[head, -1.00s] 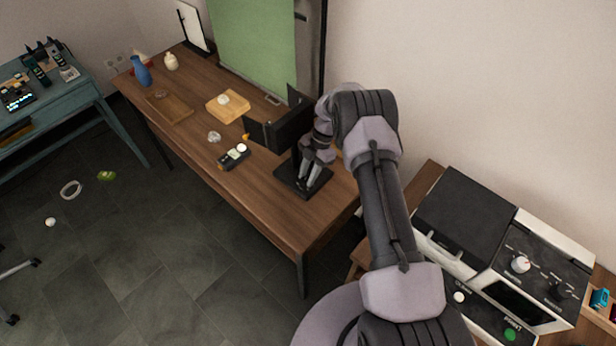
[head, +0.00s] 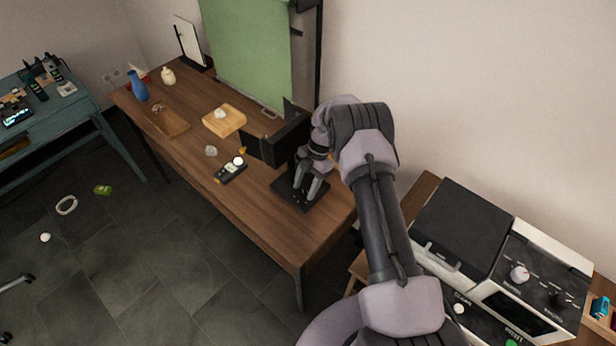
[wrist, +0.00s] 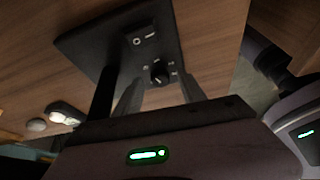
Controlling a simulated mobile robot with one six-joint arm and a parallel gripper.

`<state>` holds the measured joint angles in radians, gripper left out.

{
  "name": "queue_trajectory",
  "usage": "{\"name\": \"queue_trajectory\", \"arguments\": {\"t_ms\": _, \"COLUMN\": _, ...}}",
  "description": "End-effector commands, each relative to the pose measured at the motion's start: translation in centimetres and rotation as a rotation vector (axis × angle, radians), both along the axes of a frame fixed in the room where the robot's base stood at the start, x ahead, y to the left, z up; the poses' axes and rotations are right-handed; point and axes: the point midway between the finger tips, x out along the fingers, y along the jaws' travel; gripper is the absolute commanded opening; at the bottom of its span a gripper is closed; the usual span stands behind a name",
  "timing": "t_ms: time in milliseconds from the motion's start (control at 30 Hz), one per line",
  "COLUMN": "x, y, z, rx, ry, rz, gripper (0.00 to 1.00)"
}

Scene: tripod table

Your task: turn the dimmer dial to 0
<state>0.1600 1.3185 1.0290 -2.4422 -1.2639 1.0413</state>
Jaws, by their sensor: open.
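The dimmer dial (wrist: 159,75) is a small black knob with a pale mark, on the black base plate (wrist: 88,48) of a lamp. Small white markings ring it, too small to read. My gripper (wrist: 161,82) is open, with one finger on each side of the dial in the wrist view; I cannot tell whether they touch it. In the head view, my gripper (head: 306,194) points down over the base plate (head: 316,203), and the dial cannot be made out. The black lamp head (head: 275,142) with flaps stands just behind and left of my gripper.
A switch marked O and I (wrist: 143,40) sits on the plate near the dial. A black and yellow device (head: 231,172), a glass-like item (head: 210,151) and a wooden block (head: 224,121) lie further left on the wooden table (head: 262,218). The table's front right is clear.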

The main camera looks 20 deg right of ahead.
Motion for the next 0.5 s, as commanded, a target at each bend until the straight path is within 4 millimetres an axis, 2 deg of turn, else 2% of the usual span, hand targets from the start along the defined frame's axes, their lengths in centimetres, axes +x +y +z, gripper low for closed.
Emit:
{"name": "queue_trajectory", "arguments": {"t_ms": 300, "x": 2.0, "y": -3.3, "z": 9.4, "rx": -0.001, "ry": -0.007, "rz": 0.000, "gripper": 0.48}}
{"name": "queue_trajectory", "arguments": {"t_ms": 500, "x": 2.9, "y": -5.0, "z": 14.0, "rx": 0.000, "ry": -0.004, "rz": -0.002, "gripper": 0.48}}
